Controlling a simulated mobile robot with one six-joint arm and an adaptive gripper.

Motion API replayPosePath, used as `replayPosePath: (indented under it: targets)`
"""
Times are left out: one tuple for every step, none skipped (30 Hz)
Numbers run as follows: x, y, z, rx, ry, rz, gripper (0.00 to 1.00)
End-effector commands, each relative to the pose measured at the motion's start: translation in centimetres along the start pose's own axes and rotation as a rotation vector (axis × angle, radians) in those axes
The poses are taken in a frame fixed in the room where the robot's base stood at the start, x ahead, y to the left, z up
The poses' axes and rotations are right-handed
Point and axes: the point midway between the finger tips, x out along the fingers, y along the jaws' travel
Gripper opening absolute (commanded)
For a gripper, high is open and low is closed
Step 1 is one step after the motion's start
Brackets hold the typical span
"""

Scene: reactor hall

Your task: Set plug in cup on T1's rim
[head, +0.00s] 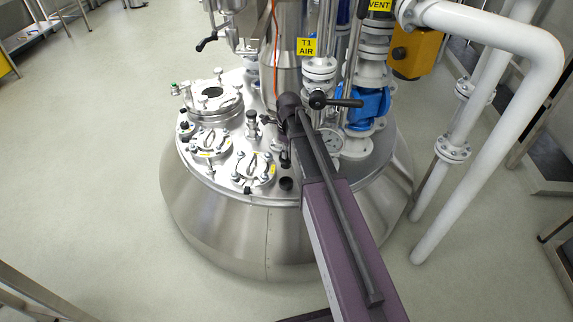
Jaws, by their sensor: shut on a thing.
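The T1 vessel (222,243) stands in the middle, a broad steel vessel with a flat lid crowded with fittings. A small dark cup (286,184) sits near the front rim of the lid. My gripper (284,146) is small and dark at the far end of my purple arm, over the lid just behind the cup in the picture. It is shut on the plug, which I can hardly make out among the dark fittings. The arm partly covers this area, and I cannot tell the gap between plug and cup.
Two round clamped ports (253,168) and a larger round hatch (210,97) lie left of the gripper. A black-handled valve (318,101), a gauge (329,141) and a blue valve (367,106) crowd the right. White pipes (487,180) stand further right. Floor at left is clear.

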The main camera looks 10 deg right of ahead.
Motion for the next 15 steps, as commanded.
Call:
replayPosePath:
  targets:
    - [0.95, 0.14, -0.28, 0.005, 0.0, 0.003, 0.0]
    - [1.13, 0.18, -0.36, 0.007, 0.0, 0.005, 0.0]
    - [1.31, 0.23, -0.45, 0.01, 0.0, 0.006, 0.0]
    - [1.41, 0.27, -0.51, 0.011, 0.0, 0.007, 0.0]
    - [1.49, 0.3, -0.55, 0.012, 0.0, 0.008, 0.0]
    - [1.55, 0.33, -0.59, 0.014, 0.0, 0.009, 0.0]
    - [1.57, 0.34, -0.61, 0.014, 0.0, 0.01, 0.0]
    - [1.58, 0.36, -0.62, 0.015, 0.0, 0.01, 0.0]
    - [1.57, 0.37, -0.63, 0.015, 0.0, 0.01, 0.0]
    - [1.55, 0.37, -0.63, 0.015, 0.0, 0.01, 0.0]
    - [1.53, 0.37, -0.62, 0.015, 0.0, 0.01, 0.0]
    - [1.51, 0.37, -0.61, 0.015, 0.0, 0.01, 0.0]
    - [1.5, 0.38, -0.6, 0.015, 0.0, 0.01, 0.0]
    - [1.5, 0.38, -0.6, 0.015, 0.0, 0.01, 0.0]
    - [1.5, 0.39, -0.59, 0.015, 0.0, 0.01, 0.0]
